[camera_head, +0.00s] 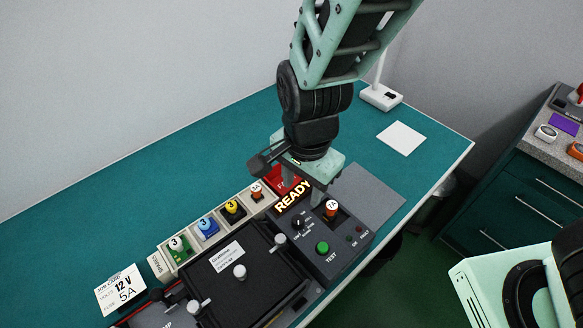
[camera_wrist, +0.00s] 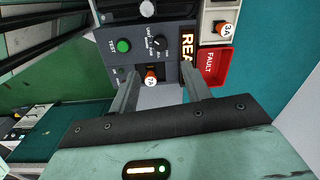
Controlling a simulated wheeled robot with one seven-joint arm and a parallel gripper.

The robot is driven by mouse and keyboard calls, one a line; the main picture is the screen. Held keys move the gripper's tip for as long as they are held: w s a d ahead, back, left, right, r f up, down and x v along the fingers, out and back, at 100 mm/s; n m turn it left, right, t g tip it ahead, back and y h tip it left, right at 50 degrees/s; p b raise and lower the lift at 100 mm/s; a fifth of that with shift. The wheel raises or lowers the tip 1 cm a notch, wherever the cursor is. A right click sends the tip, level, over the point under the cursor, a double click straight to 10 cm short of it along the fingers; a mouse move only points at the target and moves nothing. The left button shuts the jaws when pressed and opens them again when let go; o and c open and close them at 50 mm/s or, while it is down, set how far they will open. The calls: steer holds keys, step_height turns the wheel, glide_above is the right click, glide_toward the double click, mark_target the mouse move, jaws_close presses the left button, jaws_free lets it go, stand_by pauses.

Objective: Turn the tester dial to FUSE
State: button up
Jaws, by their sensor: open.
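The tester (camera_head: 335,253) is a dark box on the bench with a lit READY display (camera_head: 293,197), a green TEST button (camera_head: 322,248) and OK and FAULT lamps. Its black dial (camera_head: 299,222) sits left of a fuse marked 7A (camera_head: 331,208). In the wrist view the dial (camera_wrist: 159,43) has printed positions around it, too small to read surely. The fuse (camera_wrist: 151,78) shows there just beyond the fingertips. My gripper (camera_wrist: 160,75) is open and empty above the tester, its fingers apart. The dial lies beyond the fingers, not between them.
A row of coloured fuse bins (camera_head: 208,228) and a red FAULT tray (camera_wrist: 214,67) stand beside the tester. A black lidded fixture (camera_head: 253,267) with pale knobs lies left of it.

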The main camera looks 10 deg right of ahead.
mark_target(299, 220)
step_height(299, 220, down, 12)
steer(key=shift+w+a+r+b, duration=0.15)
steer(key=shift+b, duration=0.75)
steer(key=c, duration=1)
